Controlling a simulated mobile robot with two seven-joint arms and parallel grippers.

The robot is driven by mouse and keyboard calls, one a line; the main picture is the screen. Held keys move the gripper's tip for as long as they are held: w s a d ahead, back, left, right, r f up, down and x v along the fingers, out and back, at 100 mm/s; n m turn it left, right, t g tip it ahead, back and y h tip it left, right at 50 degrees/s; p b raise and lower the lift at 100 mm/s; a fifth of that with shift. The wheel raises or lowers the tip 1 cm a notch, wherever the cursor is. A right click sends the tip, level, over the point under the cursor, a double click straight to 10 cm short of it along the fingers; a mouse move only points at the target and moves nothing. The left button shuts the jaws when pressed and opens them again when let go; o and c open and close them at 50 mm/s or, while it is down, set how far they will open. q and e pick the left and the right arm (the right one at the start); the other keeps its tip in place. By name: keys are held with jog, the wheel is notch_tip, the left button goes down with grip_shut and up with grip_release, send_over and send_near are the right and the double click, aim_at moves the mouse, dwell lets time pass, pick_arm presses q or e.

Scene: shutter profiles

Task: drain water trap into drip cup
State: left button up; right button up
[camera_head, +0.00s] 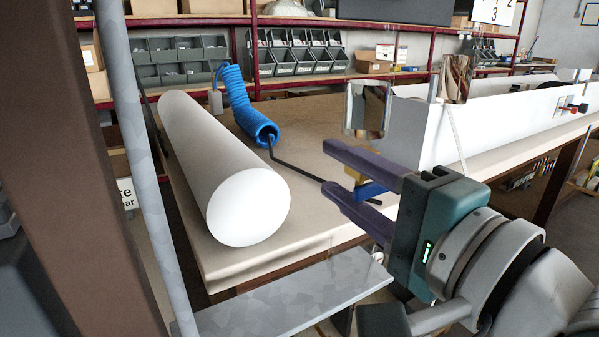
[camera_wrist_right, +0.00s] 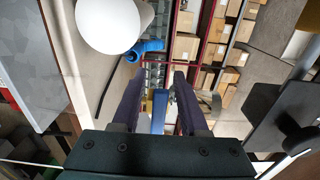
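My right gripper (camera_head: 325,167) is open, its two purple fingers pointing left at the front edge of the bench. A blue part with a yellow piece (camera_head: 370,190) shows by the fingers. In the right wrist view, the blue part (camera_wrist_right: 159,110) shows in the gap between the fingers, with space on both sides. A black tube (camera_head: 295,168) runs from a coiled blue hose (camera_head: 237,100) to near the fingertips. I cannot clearly pick out a water trap or a drip cup. My left gripper is not in view.
A large white roll (camera_head: 222,175) lies on the bench (camera_head: 235,262), left of the gripper. Shiny metal pieces (camera_head: 367,108) stand by a long white profile (camera_head: 500,110) at right. A grey plate (camera_head: 300,295) is in front. Red shelves (camera_head: 340,82) with bins stand behind.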

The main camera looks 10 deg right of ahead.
grip_shut()
dwell(0.6)
jog(key=f+n+p, duration=0.1)
jog(key=n, duration=0.2)
jog(key=d+n+p, duration=0.1)
jog(key=n, duration=0.2)
jog(key=f+n+p, duration=0.1)
jog(key=n, duration=0.3)
jog(key=shift+w+d+f, duration=0.15)
jog(key=shift+w+f, duration=0.1)
jog(key=shift+f, duration=0.1)
jog(key=n, duration=0.3)
jog(key=d+f+n, duration=0.1)
jog(key=shift+w+p, duration=0.15)
jog(key=shift+p, duration=0.2)
